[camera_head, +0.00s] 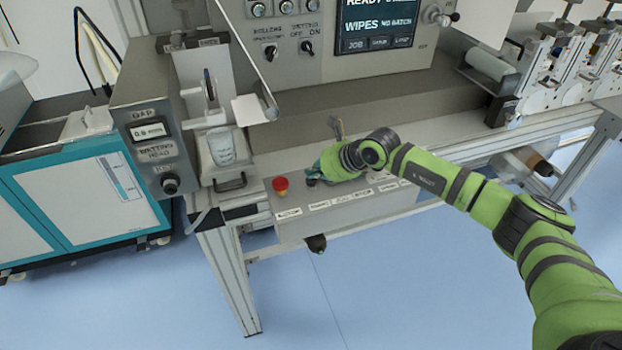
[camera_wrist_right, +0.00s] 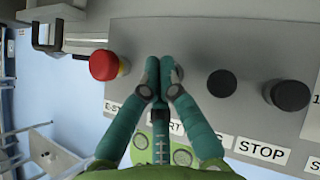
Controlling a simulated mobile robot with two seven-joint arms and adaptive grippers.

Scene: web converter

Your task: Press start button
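The grey control panel (camera_wrist_right: 215,38) fills much of the right wrist view and also shows in the head view (camera_head: 350,213). My right gripper (camera_wrist_right: 163,72) is over it with its teal fingers together and nothing visible between them. In the head view my right gripper (camera_head: 316,176) is low at the panel, right of the red button. A label ending in "RT" (camera_wrist_right: 170,128) is partly covered by the fingers. Any button above that label is hidden behind the fingers, and I cannot tell whether the fingertips touch it. My left gripper is not in view.
A red emergency stop button (camera_wrist_right: 103,65) stands close left of the fingers. A black button (camera_wrist_right: 222,83) and a larger black knob (camera_wrist_right: 290,95) are to the right, near the "STOP" label (camera_wrist_right: 262,150). A screen (camera_head: 377,22) reads "READY" and "WIPES".

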